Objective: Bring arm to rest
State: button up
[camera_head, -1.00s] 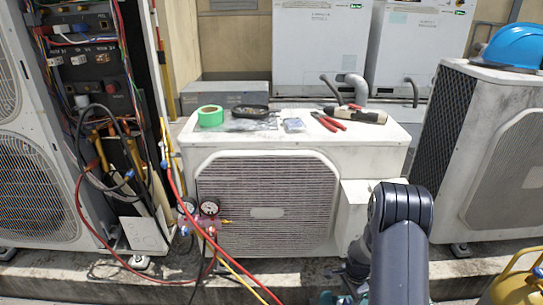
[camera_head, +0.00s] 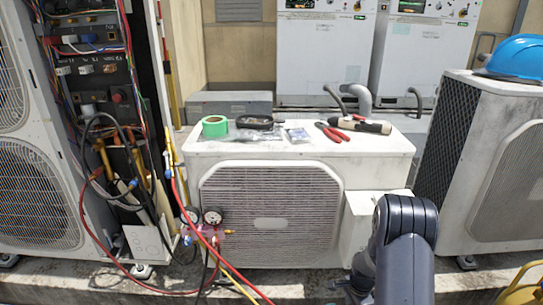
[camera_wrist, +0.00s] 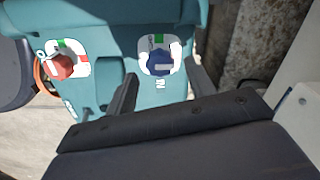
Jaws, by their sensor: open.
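My arm (camera_head: 404,245) rises at the lower right of the head view, in front of the middle condenser (camera_head: 300,160). Its far end is hidden there behind the dark link. In the wrist view my gripper (camera_wrist: 161,75) has its two dark fingers spread apart with nothing held between them. Beyond the fingers is a teal unit (camera_wrist: 105,60) with a red knob (camera_wrist: 62,66) and a blue knob (camera_wrist: 158,62). The blue knob lies beyond the gap between the fingertips; I cannot tell whether they touch the unit.
Green tape (camera_head: 215,126), black tape (camera_head: 254,121), red-handled pliers (camera_head: 331,132) and a black-and-cream tool (camera_head: 361,126) lie on the middle condenser. Gauges (camera_head: 212,216) with red and yellow hoses hang at its front left. A blue helmet (camera_head: 515,56) rests on the right condenser (camera_head: 490,150).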

notch_tip(320, 180, up, 9)
jog(key=p, duration=0.3)
notch_tip(320, 180, down, 11)
jog(key=b, duration=0.4)
jog(key=shift+s, duration=0.1)
jog(key=shift+f, duration=0.15)
jog(key=n, duration=0.4)
jog(key=shift+p, duration=0.4)
jog(key=n+p, duration=0.1)
jog(key=n, duration=0.4)
jog(key=n+p, duration=0.2)
jog(key=n, duration=0.2)
jog(key=shift+n, duration=0.3)
jog(key=n+p, duration=0.2)
jog(key=n, duration=0.1)
jog(key=shift+n, duration=0.4)
jog(key=shift+r+p, duration=0.5)
jog(key=shift+r, duration=2)
